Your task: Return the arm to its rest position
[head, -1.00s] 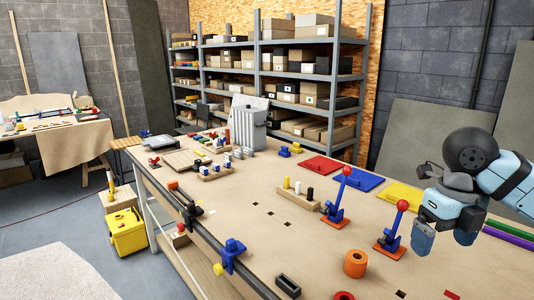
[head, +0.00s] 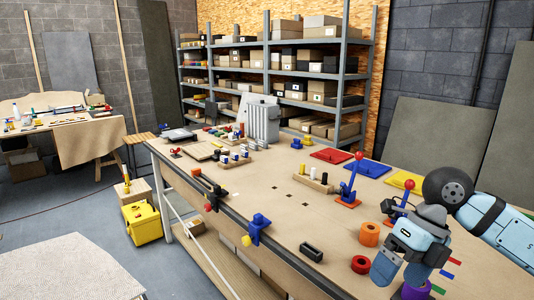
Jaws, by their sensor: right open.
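My right gripper (head: 401,272) hangs at the lower right, over the near right part of the workbench (head: 260,205). It points down and its fingers are apart, with nothing seen between them. A purple round piece (head: 418,291) shows just below and behind one finger; whether they touch cannot be told. My right arm comes in from the right edge and hides part of the bench. My left gripper is out of view.
A blue toggle clamp with a red knob (head: 351,182) and an orange ring (head: 369,234) stand close left of the arm. A second clamp (head: 402,196) is partly hidden behind it. The bench middle is mostly clear.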

